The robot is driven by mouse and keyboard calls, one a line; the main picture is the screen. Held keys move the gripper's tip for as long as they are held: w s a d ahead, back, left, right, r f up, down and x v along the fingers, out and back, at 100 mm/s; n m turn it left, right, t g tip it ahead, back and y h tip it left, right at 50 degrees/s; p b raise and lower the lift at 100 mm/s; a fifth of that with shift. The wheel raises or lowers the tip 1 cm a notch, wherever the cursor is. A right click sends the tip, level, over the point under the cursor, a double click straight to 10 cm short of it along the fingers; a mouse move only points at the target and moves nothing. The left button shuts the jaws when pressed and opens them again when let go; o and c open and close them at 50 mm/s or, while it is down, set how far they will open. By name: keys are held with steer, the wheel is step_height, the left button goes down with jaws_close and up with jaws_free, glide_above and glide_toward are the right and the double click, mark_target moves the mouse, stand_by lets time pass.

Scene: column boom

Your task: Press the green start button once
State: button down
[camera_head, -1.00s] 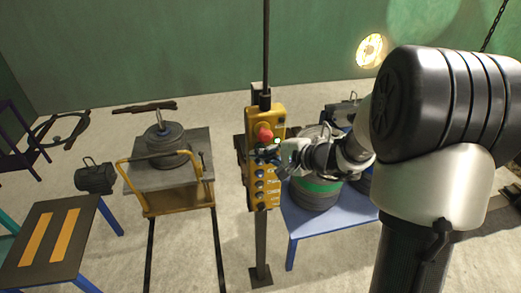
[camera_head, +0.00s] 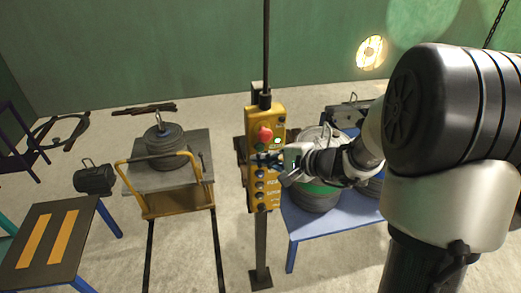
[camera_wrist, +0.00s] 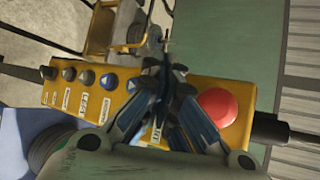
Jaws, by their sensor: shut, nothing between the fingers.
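The yellow control pendant (camera_head: 251,112) hangs upright at the centre of the head view, with a large red button (camera_head: 265,134) near its top. In the wrist view the closed fingers (camera_wrist: 165,72) lie across the pendant between the red button (camera_wrist: 217,107) and a blue button (camera_wrist: 108,81). The green button is not visible there; the fingers may hide it.
Several dark and blue buttons with labels run down the pendant below my gripper. A blue table (camera_head: 302,222) with drums stands behind at right. A cart (camera_head: 178,200) with stacked weights stands left. A cable (camera_head: 266,50) rises above the pendant.

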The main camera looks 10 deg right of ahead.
steer(key=s+b, duration=0.1)
steer(key=s, duration=0.3)
steer(key=shift+s+b, duration=0.3)
steer(key=shift+s, duration=0.1)
stand_by(0.5)
steer(key=s+a+r+n+g, duration=0.3)
steer(key=s+a+n+g, duration=0.45)
steer(key=s, duration=0.65)
steer(key=s+d+n+t+h, duration=0.2)
steer(key=s+d+n+h, duration=0.4)
steer(key=s, duration=0.5)
steer(key=shift+s+d+r+h, duration=0.3)
steer(key=shift+d+h, duration=0.7)
steer(key=shift+h, duration=0.2)
